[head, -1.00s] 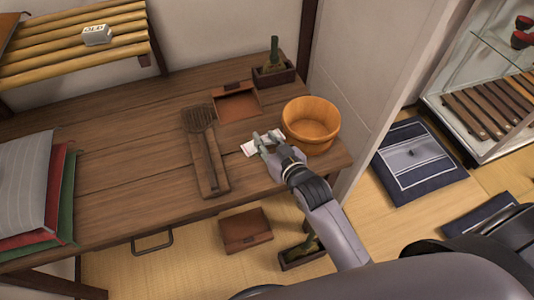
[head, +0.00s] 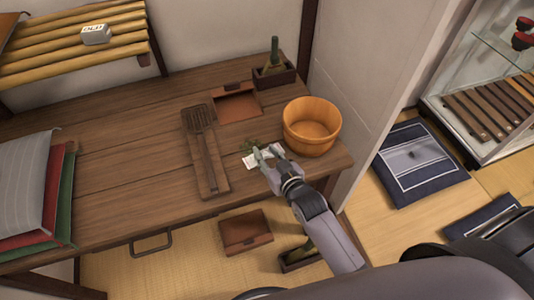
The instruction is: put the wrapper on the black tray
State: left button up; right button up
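A small white, flat piece that looks like the wrapper (head: 252,163) lies on the wooden table, left of the wooden bucket. A small green bit (head: 247,146) shows at its far edge. My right gripper (head: 267,152) is over the near side of the white piece. Its two fingers are apart with nothing visible between them, and they hide part of the piece. I cannot tell whether they touch it. I cannot make out a black tray. A brown square tray (head: 236,106) lies further back on the table. My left gripper is not in view.
A round wooden bucket (head: 312,125) stands close right of my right gripper. A slatted wooden tool (head: 205,150) lies to the left. A dark box with a green bottle (head: 273,70) stands at the back. Folded cushions (head: 30,190) fill the table's left end. The table's left middle is clear.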

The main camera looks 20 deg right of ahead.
jog(key=o, duration=0.3)
jog(key=shift+o, duration=0.2)
